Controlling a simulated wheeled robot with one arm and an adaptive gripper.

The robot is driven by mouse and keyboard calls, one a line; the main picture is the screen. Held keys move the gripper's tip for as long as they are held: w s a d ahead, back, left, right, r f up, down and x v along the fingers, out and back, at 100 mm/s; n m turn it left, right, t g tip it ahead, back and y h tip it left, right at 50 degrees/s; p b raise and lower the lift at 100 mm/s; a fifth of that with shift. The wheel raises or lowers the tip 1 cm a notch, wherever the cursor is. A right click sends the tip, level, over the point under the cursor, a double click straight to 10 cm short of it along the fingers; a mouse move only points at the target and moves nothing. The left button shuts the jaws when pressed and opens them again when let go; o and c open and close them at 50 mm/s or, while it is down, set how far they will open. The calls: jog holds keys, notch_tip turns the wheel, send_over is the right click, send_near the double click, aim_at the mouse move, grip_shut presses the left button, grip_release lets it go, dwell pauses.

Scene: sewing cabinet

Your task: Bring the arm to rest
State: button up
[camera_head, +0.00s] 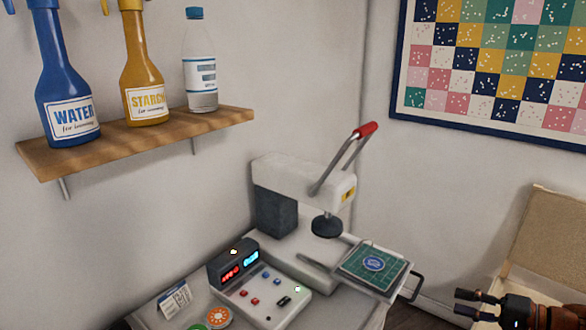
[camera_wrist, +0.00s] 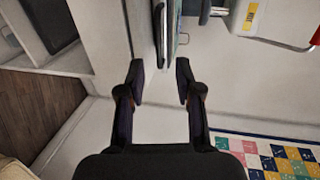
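My gripper (camera_head: 470,306) is at the lower right of the head view, to the right of the heat press. Its dark fingers are apart with nothing between them. In the wrist view the gripper (camera_wrist: 160,78) shows two spread fingers with bare wall behind them. The white heat press (camera_head: 290,182) stands on the cabinet, with its red-tipped lever (camera_head: 352,148) raised. Its tray is out to the right and bears a green gridded mat (camera_head: 371,265) with a round blue patch (camera_head: 374,264) on it. The gripper is apart from the tray.
A control box (camera_head: 262,290) with lit displays, a small card (camera_head: 174,299) and an orange round patch (camera_head: 217,317) are at the front. A wall shelf (camera_head: 140,138) holds bottles at upper left. A quilt (camera_head: 495,70) hangs on the wall. An open cardboard box (camera_head: 550,240) is behind my gripper.

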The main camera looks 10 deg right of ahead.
jog(key=s+a+r+n+g+p, duration=0.1)
jog(key=a+r+n+g, duration=0.15)
jog(key=a, duration=0.55)
jog(key=s+a+r+n+g+p, duration=0.15)
jog(key=a+g, duration=0.25)
jog(key=a, duration=0.4)
jog(key=s+a+r+n+g, duration=0.2)
jog(key=a+r+g, duration=0.1)
jog(key=a, duration=0.5)
jog(key=s+a+r+n+g+h+p, duration=0.1)
jog(key=s+a+n+g+h+p, duration=0.1)
jog(key=s+a+g+h, duration=0.5)
jog(key=s+d+r+t+h+p, duration=0.2)
jog(key=s+d+t+h, duration=0.1)
jog(key=s, duration=0.8)
jog(key=shift+s+d+r+n+t+h+p, duration=0.2)
jog(key=shift+d+n+t+h+p, duration=0.15)
jog(key=shift+t+h, duration=0.2)
jog(key=shift+a+f, duration=0.1)
jog(key=shift+a, duration=0.05)
